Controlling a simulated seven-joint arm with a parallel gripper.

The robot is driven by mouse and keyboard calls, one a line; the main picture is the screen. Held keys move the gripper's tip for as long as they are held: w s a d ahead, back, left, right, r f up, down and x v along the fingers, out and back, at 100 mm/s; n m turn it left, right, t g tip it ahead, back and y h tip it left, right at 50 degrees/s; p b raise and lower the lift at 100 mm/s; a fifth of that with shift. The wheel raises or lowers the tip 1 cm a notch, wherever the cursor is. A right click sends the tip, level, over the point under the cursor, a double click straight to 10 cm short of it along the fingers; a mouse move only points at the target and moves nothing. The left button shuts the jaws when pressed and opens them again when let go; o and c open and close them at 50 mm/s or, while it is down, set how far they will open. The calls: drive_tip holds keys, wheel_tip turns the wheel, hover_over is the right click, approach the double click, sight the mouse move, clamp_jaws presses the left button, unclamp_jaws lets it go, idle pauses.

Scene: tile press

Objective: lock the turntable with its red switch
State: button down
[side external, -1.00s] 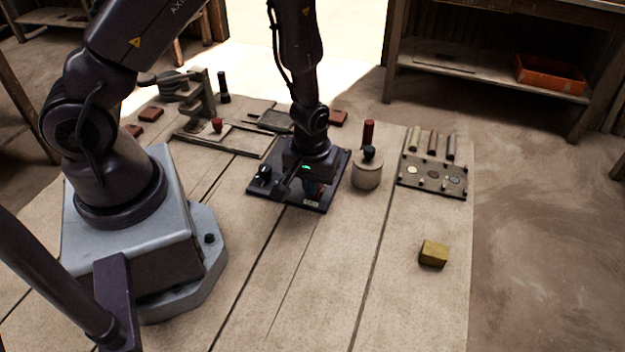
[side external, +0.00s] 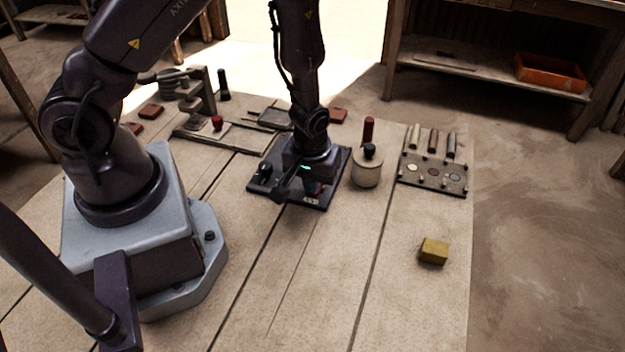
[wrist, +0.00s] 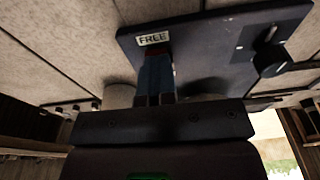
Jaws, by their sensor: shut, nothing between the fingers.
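The turntable's dark square board (side external: 338,172) lies on the table under my gripper (side external: 311,190). In the wrist view the board (wrist: 205,48) carries a white label (wrist: 153,39) reading FREE. A bit of red, seemingly the red switch (wrist: 156,49), shows beside the label at my fingertips; most of it is hidden. My gripper (wrist: 155,60) is shut and empty, pointing down at the board close to the red part. I cannot tell whether they touch. A black knob (wrist: 272,62) stands on the board; it also shows in the side view (side external: 265,169).
Farther right is a dark rack (side external: 435,180) with round pieces. A yellow block (side external: 433,251) lies in front, with bare table left of it.

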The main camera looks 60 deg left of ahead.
drive_tip(key=shift+w+a+r, duration=0.1)
drive_tip(key=shift+w+a, duration=0.45)
drive_tip(key=shift+a, duration=0.2)
drive_tip(key=r, duration=0.1)
drive_tip(key=s+d+r, duration=0.1)
drive_tip(key=r, duration=0.1)
drive_tip(key=d+r, duration=0.1)
drive_tip(key=shift+s+r, duration=0.2)
drive_tip(key=shift+r, duration=0.2)
wheel_tip(320, 180, up, 9)
drive_tip(key=s, duration=0.1)
drive_tip(key=shift+d, duration=0.45)
